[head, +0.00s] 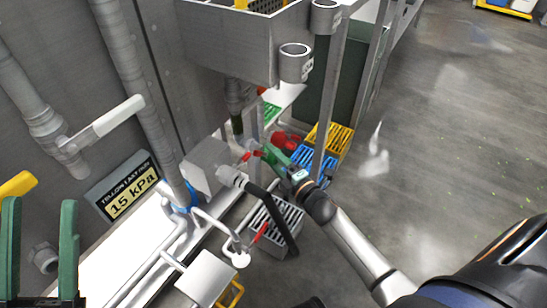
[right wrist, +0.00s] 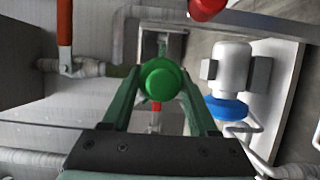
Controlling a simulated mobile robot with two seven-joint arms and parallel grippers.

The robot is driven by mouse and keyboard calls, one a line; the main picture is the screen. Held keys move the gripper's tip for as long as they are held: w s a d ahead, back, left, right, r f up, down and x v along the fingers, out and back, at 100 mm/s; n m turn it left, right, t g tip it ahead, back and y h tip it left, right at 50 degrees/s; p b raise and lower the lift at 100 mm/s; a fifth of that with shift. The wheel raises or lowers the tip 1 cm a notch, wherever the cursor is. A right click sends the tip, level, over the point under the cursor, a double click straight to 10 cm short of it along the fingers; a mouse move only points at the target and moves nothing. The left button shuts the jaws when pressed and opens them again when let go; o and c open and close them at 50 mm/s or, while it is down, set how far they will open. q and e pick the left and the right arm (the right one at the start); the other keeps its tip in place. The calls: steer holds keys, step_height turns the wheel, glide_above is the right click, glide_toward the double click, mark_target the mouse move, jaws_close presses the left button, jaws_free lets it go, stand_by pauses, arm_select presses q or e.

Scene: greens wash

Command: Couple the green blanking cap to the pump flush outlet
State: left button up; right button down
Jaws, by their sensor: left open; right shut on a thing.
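The green blanking cap (right wrist: 162,80) is round and bright green. In the right wrist view it sits between the two green fingers of my right gripper (right wrist: 160,88), which is shut on it. In the head view my right gripper (head: 262,152) is beside the pump and pipework under the steel sink, and I cannot make out the cap there. The white and grey pump (right wrist: 231,68) has a blue ring and is right of the cap in the right wrist view. I cannot tell which opening is the flush outlet. My left gripper (head: 39,215) is open and empty at lower left.
A red-handled valve (right wrist: 65,30) is on a pipe left of the cap. A red round object (head: 285,142) is near blue and yellow crates (head: 333,138). A black hose (head: 277,220) passes over a floor grate. A pressure sign (head: 128,198) is at left. The floor at right is clear.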

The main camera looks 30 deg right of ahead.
steer(key=shift+w+a+b, duration=0.35)
steer(key=shift+w+a, duration=0.25)
steer(key=shift+w, duration=0.35)
steer(key=shift+w+a+b, duration=0.35)
steer(key=shift+w+a, duration=0.2)
steer(key=shift+w, duration=0.4)
steer(key=shift+c, duration=0.4)
jaws_free()
steer(key=shift+s, duration=0.35)
steer(key=s+d+p, duration=0.1)
steer(key=s+p, duration=0.3)
steer(key=s, duration=0.7)
steer(key=shift+s+d, duration=0.35)
steer(key=shift+d, duration=0.05)
